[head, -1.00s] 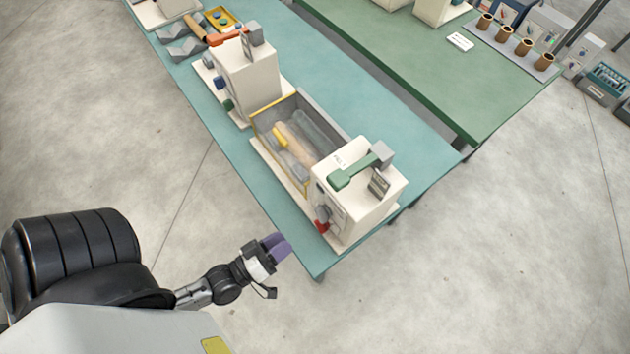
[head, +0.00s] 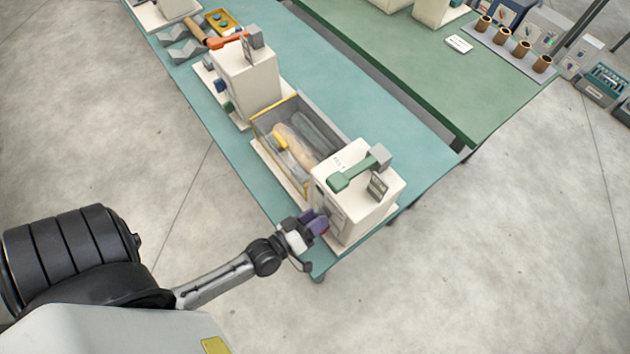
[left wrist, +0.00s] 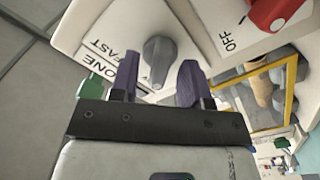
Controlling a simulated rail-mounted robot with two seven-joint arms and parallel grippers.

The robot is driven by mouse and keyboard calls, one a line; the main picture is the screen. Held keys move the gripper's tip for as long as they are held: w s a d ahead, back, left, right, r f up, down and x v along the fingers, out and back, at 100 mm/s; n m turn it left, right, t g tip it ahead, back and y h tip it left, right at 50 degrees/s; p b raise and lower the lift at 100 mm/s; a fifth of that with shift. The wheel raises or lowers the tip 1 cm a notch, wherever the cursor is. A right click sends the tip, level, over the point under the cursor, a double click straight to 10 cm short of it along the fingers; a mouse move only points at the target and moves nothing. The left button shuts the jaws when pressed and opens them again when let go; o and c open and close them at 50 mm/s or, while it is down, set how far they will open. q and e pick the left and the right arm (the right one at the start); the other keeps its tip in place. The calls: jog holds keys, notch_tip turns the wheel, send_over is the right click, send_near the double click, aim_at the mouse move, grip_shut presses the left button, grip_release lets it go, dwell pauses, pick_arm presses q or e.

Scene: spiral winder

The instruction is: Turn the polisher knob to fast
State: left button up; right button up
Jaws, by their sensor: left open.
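The polisher (head: 365,195) is a cream box with a green lever on top, at the near end of the teal bench. In the left wrist view its panel carries a grey knob (left wrist: 158,52), with the words FAST and ONE to its left. My left gripper (head: 312,226) is at the polisher's front face. In the left wrist view its purple fingers (left wrist: 159,66) are open, one on each side of the grey knob. I cannot tell whether they touch it. The gripper hides the grey knob in the head view. My right gripper is not in view.
A red knob (left wrist: 268,12) near the word OFF is to the right of the grey one. A yellow-edged bin (head: 257,122) with rolls stands beside the polisher. Another cream machine (head: 250,80) is farther along the bench. Open floor lies in front.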

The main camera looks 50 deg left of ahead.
pick_arm(q)
grip_shut()
dwell(0.3)
jog(key=shift+m+p, duration=4.15)
jog(key=shift+m, duration=3.95)
